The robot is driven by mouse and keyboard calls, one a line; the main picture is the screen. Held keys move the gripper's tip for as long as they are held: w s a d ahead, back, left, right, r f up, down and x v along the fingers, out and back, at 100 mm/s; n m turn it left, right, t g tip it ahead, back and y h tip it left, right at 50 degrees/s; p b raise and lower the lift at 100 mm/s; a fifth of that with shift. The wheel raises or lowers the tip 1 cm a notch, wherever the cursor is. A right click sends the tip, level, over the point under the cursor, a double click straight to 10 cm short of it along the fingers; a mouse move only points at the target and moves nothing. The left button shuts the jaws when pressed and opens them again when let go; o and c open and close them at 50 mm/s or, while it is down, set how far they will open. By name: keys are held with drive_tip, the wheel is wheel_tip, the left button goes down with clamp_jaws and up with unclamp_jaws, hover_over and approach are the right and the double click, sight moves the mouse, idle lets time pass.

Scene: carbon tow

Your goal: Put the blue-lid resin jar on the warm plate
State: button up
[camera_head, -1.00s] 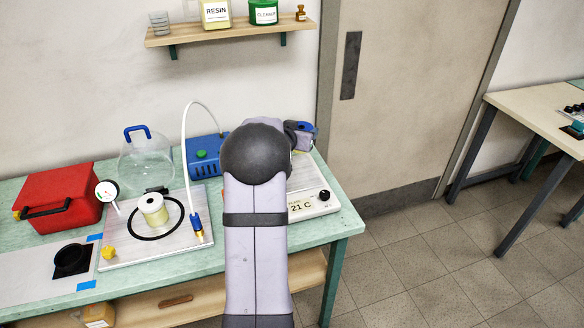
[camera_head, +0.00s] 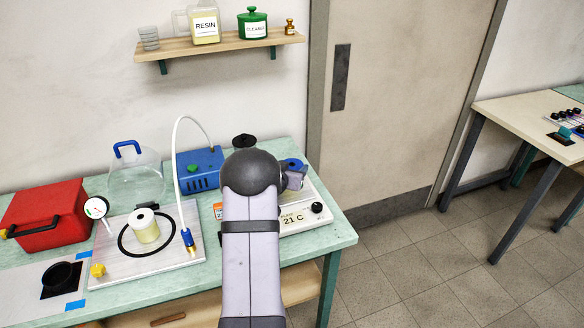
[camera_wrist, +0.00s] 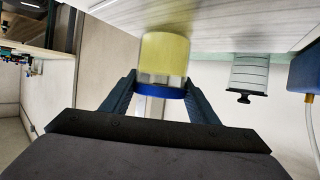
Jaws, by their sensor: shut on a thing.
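The resin jar (camera_wrist: 165,55), with pale yellow contents and a blue lid, is held in my gripper (camera_wrist: 160,86). The wrist view shows the scene upside down; the two dark fingers are shut on either side of the blue lid. The jar's base is at or just above a pale surface; I cannot tell whether it touches. My arm hides most of the jar, the gripper and the plate's left part.
A grey ribbed container with a black top (camera_wrist: 248,75) stands near the jar. A blue pump box (camera_head: 198,168) with a white hose is left of my arm. A pale board (camera_head: 165,262) with a spool (camera_head: 146,226) lies farther left. A wall shelf (camera_head: 220,44) hangs behind.

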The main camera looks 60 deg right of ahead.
idle(0.3)
drive_tip(key=shift+f, duration=0.15)
drive_tip(key=o, duration=1.2)
drive_tip(key=shift+o, duration=0.2)
drive_tip(key=shift+r, duration=0.3)
drive_tip(key=b+v, duration=0.2)
drive_tip(key=v, duration=1)
drive_tip(key=shift+s+f, duration=0.1)
